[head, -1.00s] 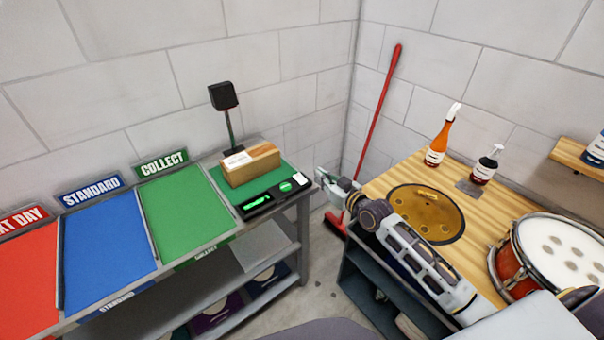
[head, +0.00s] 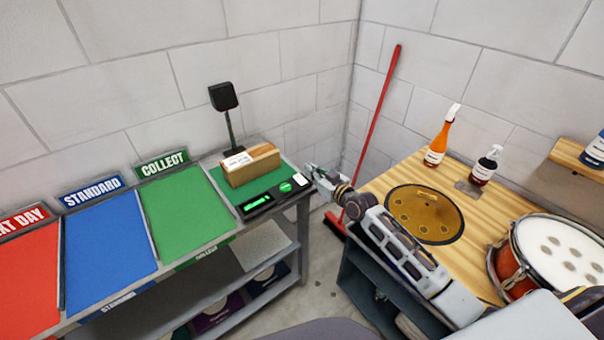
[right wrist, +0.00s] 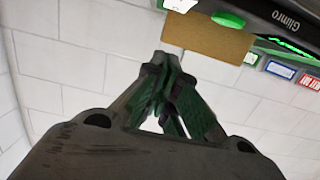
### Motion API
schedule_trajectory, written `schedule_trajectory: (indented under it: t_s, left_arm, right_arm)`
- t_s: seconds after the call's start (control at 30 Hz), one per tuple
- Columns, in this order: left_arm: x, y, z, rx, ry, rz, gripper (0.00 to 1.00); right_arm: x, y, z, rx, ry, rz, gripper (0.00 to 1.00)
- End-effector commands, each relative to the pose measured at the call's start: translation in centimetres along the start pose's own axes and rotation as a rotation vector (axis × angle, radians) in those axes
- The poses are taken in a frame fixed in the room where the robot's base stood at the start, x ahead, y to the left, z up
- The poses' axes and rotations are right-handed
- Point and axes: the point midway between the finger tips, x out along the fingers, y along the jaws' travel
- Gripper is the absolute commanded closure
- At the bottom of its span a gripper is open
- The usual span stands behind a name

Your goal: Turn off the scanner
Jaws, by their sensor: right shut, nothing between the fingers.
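The scanner stands on the green mat at the right end of the sorting bench. Its black head (head: 223,97) is on a post, and its black front panel (head: 258,203) has a lit green display (head: 257,201), a round green button (head: 285,187) and a small white piece (head: 300,179) at its right end. The green button (right wrist: 228,19) and white piece (right wrist: 180,5) also show in the right wrist view. My right gripper (head: 309,170) is shut and empty, close to the panel's right end; I cannot tell whether it touches. My left gripper is out of view.
A cardboard box (head: 252,168) with a white label sits behind the panel. Green (head: 185,218), blue (head: 105,240) and red (head: 28,280) bays lie left. A wooden bench (head: 400,180) with a cymbal (head: 425,214), bottles and a drum (head: 550,252) stands right. A red broom (head: 378,110) leans in the corner.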

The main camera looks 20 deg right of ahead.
Motion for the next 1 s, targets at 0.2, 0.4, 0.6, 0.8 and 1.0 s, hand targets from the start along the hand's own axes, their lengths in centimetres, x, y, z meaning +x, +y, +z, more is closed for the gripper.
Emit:
schedule_trajectory:
  t_s: [0.2,0.4,0.6,0.8,1.0]
  left_arm:
    - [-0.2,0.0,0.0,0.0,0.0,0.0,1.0]
    - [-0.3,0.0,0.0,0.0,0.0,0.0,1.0]
    - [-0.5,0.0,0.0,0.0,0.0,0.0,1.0]
    - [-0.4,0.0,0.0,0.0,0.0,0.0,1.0]
    - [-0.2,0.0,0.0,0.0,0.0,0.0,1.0]
  right_arm:
    - [1.8,0.1,-0.1,0.0,0.001,0.001,1.0]
    - [3.4,0.0,-0.1,-0.001,0.001,0.001,1.0]
    - [4.9,0.0,-0.1,0.0,0.001,0.0,1.0]
    - [5.6,0.1,1.9,-0.002,-0.002,0.001,1.0]
    - [6.0,0.0,3.4,-0.001,-0.001,-0.001,1.0]
